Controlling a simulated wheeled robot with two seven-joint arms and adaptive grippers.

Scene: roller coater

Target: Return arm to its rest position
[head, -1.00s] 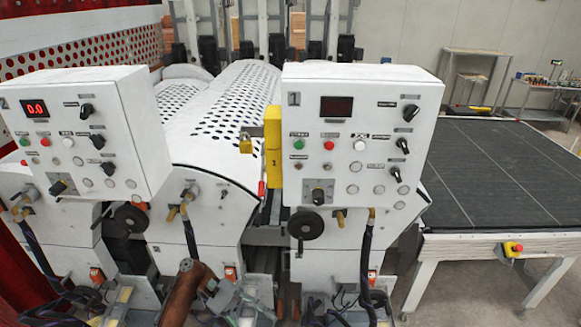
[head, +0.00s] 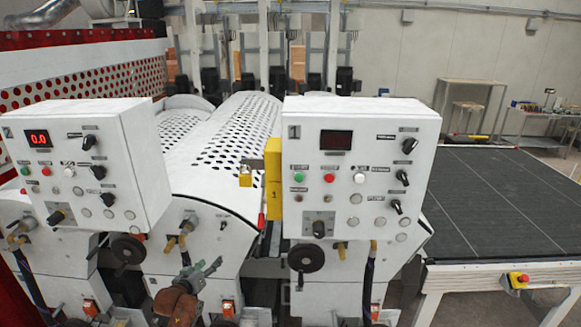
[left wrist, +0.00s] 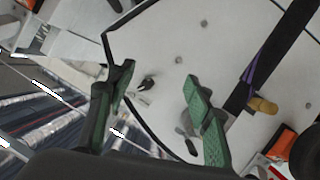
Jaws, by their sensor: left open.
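My left gripper (head: 202,262) is at the lower left-centre of the head view, on the end of my brown-red arm. It is in front of the white coater housing (head: 210,205), between the two control boxes. In the left wrist view its two green-padded fingers (left wrist: 158,84) are spread apart with nothing between them. Behind them is a white panel (left wrist: 165,40) with a small black knob (left wrist: 147,83). I cannot tell the exact gap to the panel. My right gripper is in neither view.
Left control box (head: 85,165) reads 0.0; right control box (head: 345,170) has a dark display. Handwheels (head: 128,249) (head: 306,257) and brass fittings protrude below them. A dark conveyor table (head: 500,200) stands right.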

